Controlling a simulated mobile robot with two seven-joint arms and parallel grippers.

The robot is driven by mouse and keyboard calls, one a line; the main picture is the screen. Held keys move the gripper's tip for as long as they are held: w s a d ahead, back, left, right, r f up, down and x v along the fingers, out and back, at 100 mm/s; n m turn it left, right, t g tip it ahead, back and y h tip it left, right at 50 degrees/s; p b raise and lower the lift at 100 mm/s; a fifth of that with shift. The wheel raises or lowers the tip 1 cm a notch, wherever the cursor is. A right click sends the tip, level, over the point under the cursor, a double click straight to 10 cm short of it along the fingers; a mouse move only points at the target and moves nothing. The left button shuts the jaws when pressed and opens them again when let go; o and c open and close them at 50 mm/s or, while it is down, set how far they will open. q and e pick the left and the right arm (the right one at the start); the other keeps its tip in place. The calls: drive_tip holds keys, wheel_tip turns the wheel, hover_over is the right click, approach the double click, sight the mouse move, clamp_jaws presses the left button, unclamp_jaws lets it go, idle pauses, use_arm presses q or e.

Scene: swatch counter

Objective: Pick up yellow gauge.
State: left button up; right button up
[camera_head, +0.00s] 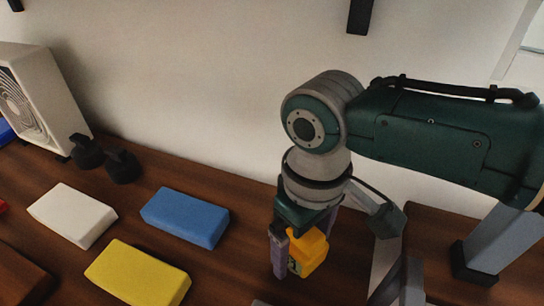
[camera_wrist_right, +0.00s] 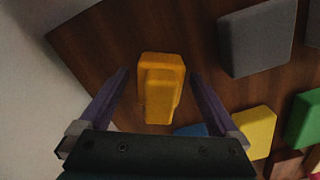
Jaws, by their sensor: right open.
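The yellow gauge (camera_head: 312,248) is an orange-yellow, stepped piece on the brown counter, right of the blue block. My right gripper (camera_head: 300,256) points down over it with purple-grey fingers, one finger partly in front of the gauge. In the right wrist view the gauge (camera_wrist_right: 160,88) lies between the open fingers of the right gripper (camera_wrist_right: 158,76). Gaps show on both sides, so neither finger appears to touch it. My left gripper is not in view.
A blue block (camera_head: 185,216), a yellow block (camera_head: 138,274) and a white block (camera_head: 72,215) lie left of the gripper. Two black knobs (camera_head: 122,166) and a white fan-like box (camera_head: 40,98) stand near the wall. A grey block (camera_wrist_right: 257,40) and a green block (camera_wrist_right: 304,117) show in the wrist view.

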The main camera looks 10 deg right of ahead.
clamp_jaws()
idle(0.7)
drive_tip(key=shift+r, duration=0.1)
